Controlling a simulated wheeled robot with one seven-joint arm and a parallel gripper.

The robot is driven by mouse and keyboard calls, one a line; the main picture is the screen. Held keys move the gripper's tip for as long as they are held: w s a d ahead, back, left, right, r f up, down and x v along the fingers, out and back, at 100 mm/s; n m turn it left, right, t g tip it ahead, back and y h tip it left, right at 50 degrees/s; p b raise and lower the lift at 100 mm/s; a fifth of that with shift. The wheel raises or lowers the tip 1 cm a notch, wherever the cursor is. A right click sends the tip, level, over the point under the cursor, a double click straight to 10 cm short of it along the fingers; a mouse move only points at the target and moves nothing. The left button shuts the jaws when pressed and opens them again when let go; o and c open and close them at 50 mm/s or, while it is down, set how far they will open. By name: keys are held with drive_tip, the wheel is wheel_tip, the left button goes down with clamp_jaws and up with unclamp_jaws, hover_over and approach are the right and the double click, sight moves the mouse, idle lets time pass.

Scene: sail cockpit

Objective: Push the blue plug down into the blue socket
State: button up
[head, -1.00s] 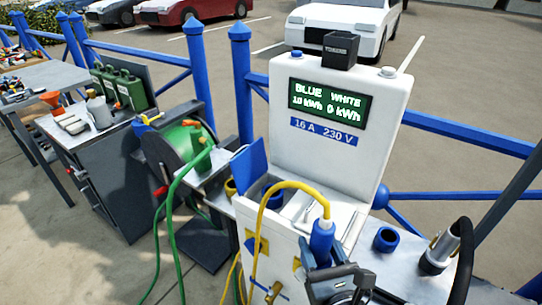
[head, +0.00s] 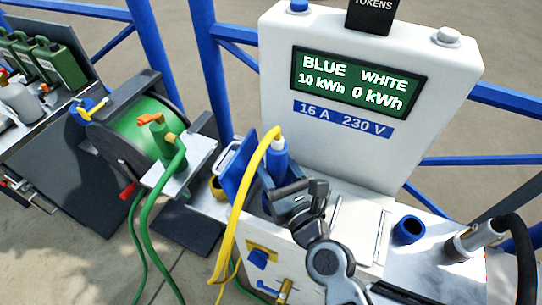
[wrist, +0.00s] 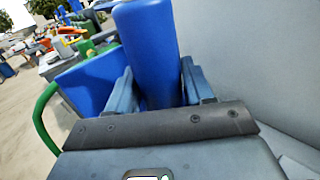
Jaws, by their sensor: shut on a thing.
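The blue plug (head: 279,160), with a yellow cable (head: 247,185) arching from its top, stands about upright above the white pedestal, just right of the raised blue lid (head: 238,167) of the socket. My gripper (head: 277,190) is shut on the plug. In the wrist view the plug (wrist: 147,40) rises between the two fingers, with the blue lid (wrist: 88,80) close to its left. The plug's lower end and the socket opening are hidden behind my gripper, so I cannot tell whether the plug's tip is in the socket.
The pedestal's display (head: 357,83) reads BLUE 10 kWh, WHITE 0 kWh. A second flap (head: 353,226) on the pedestal is to the right. A green hose reel (head: 140,133) stands at left.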

sight(276, 183)
drive_tip(key=shift+f+b, duration=2)
drive_tip(key=shift+f, duration=0.6)
drive_tip(key=shift+f+b, duration=0.45)
drive_tip(key=shift+f, duration=0.05)
drive_tip(key=o, duration=1)
drive_tip(key=shift+s, duration=0.1)
drive_tip(key=shift+b+v, duration=1.05)
drive_tip(key=shift+v, duration=3.9)
drive_tip(key=shift+s+d, duration=0.4)
drive_tip(key=shift+s, duration=0.1)
